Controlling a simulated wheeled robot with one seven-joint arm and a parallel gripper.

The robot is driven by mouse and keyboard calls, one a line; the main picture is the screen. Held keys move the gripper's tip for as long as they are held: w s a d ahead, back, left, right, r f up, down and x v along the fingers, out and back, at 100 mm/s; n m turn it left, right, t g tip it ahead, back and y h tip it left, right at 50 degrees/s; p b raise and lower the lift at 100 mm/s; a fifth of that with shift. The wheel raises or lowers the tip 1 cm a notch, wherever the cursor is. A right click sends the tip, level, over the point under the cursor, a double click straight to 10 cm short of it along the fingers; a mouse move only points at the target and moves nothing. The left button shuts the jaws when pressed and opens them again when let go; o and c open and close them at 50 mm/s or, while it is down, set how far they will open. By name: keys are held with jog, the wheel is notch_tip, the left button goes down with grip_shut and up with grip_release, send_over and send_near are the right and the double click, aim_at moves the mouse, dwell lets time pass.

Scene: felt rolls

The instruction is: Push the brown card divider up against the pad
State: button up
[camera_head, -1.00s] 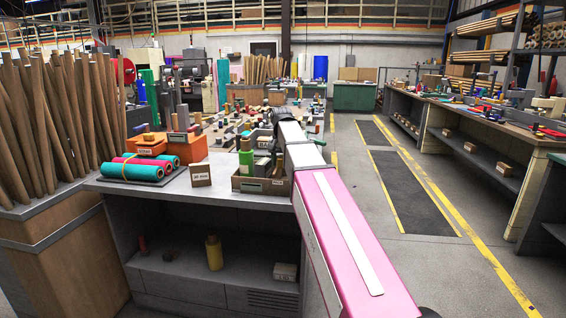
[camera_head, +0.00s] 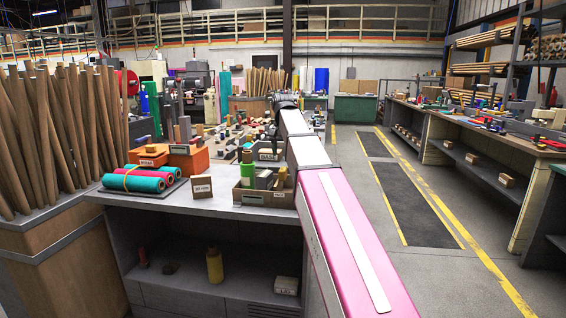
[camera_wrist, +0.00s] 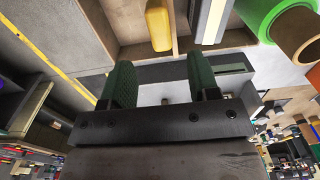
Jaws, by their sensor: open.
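My gripper (camera_wrist: 163,88) is open, with its two green-padded fingers apart and nothing between them. In the wrist view it is beside a cardboard-coloured tray (camera_wrist: 128,52). A thin brown strip (camera_wrist: 175,28) stands in this tray between a yellow block (camera_wrist: 158,28) and a grey bar; it looks like the card divider, but I cannot be sure. I cannot single out the pad. In the head view the tray (camera_head: 262,198) sits at the counter's right end, partly behind my arm. My fingers are not clear there.
A small labelled brown card (camera_head: 201,187) stands on the counter left of the tray. Teal and red rolls (camera_head: 138,183) lie on a dark mat farther left, by an orange block (camera_head: 190,160). Several small things crowd the counter behind. The aisle (camera_head: 415,205) at right is clear.

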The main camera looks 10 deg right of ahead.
jog(key=shift+r, duration=0.75)
jog(key=shift+d, duration=0.1)
jog(key=c, duration=0.7)
jog(key=d+f+y, duration=0.1)
jog(key=d, duration=0.1)
jog(key=s+d+y, duration=0.1)
jog(key=d, duration=0.1)
jog(key=d+f+y, duration=0.1)
jog(key=d, duration=0.1)
jog(key=shift+s+f+t+y, duration=0.3)
grip_shut()
jog(key=s+d+t+y, duration=0.25)
jog(key=d+y, duration=0.25)
jog(key=d, duration=0.3)
jog(key=a+r+x, duration=0.2)
jog(key=x, duration=1)
jog(key=shift+a+f, duration=0.15)
jog(key=shift+f, duration=0.05)
